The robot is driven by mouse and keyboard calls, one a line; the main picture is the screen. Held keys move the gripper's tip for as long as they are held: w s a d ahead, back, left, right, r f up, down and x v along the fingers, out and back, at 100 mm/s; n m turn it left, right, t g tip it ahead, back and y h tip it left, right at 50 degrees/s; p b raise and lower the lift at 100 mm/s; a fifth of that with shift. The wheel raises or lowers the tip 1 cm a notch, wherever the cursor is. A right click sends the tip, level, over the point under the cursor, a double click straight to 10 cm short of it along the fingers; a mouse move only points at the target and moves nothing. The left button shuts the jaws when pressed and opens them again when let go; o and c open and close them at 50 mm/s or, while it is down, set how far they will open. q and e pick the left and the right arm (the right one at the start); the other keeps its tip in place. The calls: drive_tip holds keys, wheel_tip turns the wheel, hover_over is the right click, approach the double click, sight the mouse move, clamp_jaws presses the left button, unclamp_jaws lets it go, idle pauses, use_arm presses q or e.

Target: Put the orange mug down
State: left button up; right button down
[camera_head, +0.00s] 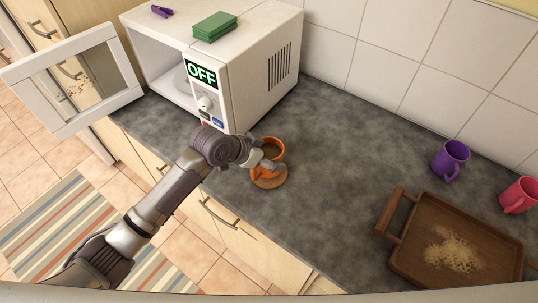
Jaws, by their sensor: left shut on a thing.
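The orange mug (276,147) is in the middle of the head view, over the grey counter near its front edge. A round wooden coaster (270,183) is directly below it in the picture. My left gripper (267,164) is shut on the mug at its near side. The fingers hide part of the mug. I cannot tell whether the mug's base touches the coaster. My right gripper is not in view.
A white microwave (265,70) with its door (75,80) open stands behind left. A wooden tray (400,262) with crumbs, a purple mug (449,160) and a pink mug (517,195) are at the right. The counter (345,150) between is clear.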

use_arm(q)
drive_tip(key=shift+f, duration=0.6)
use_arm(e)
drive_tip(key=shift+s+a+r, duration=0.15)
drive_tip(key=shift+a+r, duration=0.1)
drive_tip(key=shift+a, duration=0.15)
use_arm(q)
drive_tip(key=shift+f, duration=0.2)
drive_tip(key=o, duration=1.7)
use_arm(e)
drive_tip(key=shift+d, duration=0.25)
use_arm(q)
drive_tip(key=shift+r, duration=0.1)
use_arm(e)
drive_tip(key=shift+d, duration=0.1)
